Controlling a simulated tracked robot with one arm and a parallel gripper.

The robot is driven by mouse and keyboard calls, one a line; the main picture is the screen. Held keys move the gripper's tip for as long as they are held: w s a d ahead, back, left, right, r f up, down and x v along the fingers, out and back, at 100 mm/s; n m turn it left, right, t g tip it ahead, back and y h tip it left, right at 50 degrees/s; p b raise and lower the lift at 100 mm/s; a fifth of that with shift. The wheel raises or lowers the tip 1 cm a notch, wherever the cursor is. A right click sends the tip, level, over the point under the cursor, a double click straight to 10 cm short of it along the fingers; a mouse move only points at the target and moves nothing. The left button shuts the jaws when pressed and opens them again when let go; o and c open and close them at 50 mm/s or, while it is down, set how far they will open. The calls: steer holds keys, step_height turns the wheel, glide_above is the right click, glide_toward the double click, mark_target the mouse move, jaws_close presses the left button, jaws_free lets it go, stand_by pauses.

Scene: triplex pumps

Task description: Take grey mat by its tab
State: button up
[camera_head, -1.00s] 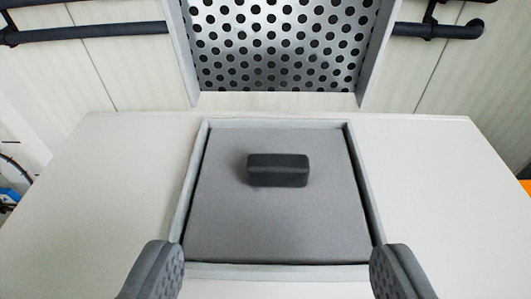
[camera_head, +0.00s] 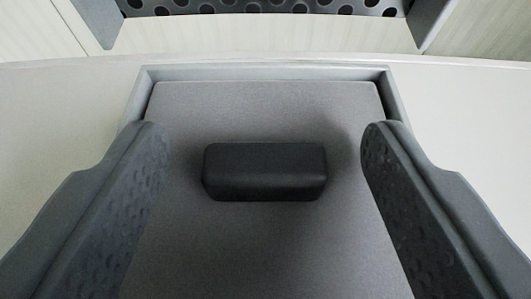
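The grey mat (camera_head: 260,245) lies flat inside a shallow light-grey frame on the pale worktop. My gripper (camera_head: 264,150) is open, with one dark finger on each side of the tab. There is a clear gap between each finger and the tab, and nothing is held. The fingers cover parts of the mat's left and right edges and of the frame, and the mat's near edge is out of view.
The raised frame (camera_head: 270,73) borders the mat. The pale worktop (camera_head: 465,130) is clear to the left and right. Behind it stands a pale wall (camera_head: 270,36) with a perforated metal panel (camera_head: 265,7) at the top.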

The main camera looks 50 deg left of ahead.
steer(key=c, duration=0.9)
steer(key=shift+c, duration=0.2)
steer(key=shift+r, duration=0.2)
